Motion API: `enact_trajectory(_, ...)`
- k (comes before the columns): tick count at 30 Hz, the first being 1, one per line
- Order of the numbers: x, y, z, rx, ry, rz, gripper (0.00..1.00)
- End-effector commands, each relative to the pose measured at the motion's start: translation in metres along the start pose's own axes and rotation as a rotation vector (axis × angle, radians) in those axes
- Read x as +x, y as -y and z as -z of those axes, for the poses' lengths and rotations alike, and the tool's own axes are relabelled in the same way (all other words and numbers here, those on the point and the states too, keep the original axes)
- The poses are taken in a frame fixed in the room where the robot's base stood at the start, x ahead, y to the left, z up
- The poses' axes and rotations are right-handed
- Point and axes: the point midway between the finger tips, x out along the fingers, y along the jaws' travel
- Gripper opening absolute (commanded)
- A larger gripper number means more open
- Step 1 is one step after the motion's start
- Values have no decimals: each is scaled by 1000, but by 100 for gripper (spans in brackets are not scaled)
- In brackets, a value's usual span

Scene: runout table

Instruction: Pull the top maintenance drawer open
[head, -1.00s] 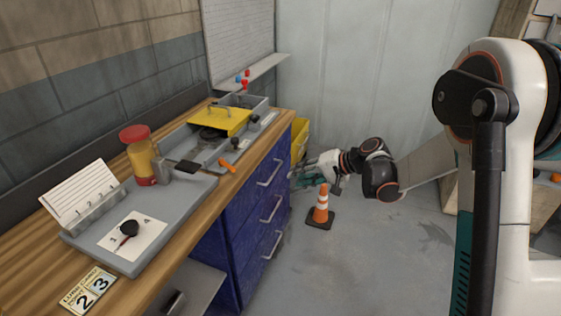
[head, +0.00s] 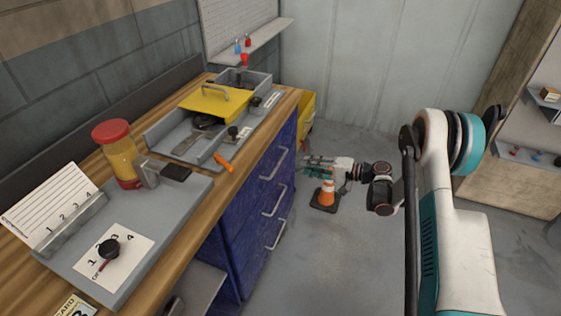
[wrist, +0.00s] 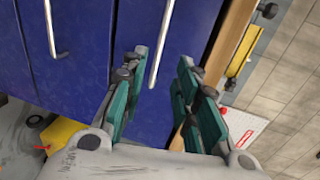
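The blue drawer unit stands under the workbench, with its drawers looking shut in the head view. The top drawer (head: 260,172) has a silver bar handle (head: 274,164). My gripper (head: 306,162) is just right of that handle in the head view, in front of the drawer fronts. In the wrist view the top handle (wrist: 160,45) shows upright in the picture, beyond and between the fingertips of my gripper (wrist: 163,62). The teal fingers are spread apart with nothing between them. I see no contact with the handle.
Lower handles (head: 274,201) sit below the top one. A yellow bin (head: 306,112) is behind the drawer unit. The bench (head: 205,217) carries trays and a jar (head: 118,155). Floor to the right is open.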

Motion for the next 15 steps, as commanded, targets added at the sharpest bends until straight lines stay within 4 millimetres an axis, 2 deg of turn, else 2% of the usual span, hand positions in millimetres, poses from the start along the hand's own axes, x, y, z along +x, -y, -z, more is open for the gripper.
enact_trajectory(15,98,-2,-1,-1,2,-1,28)
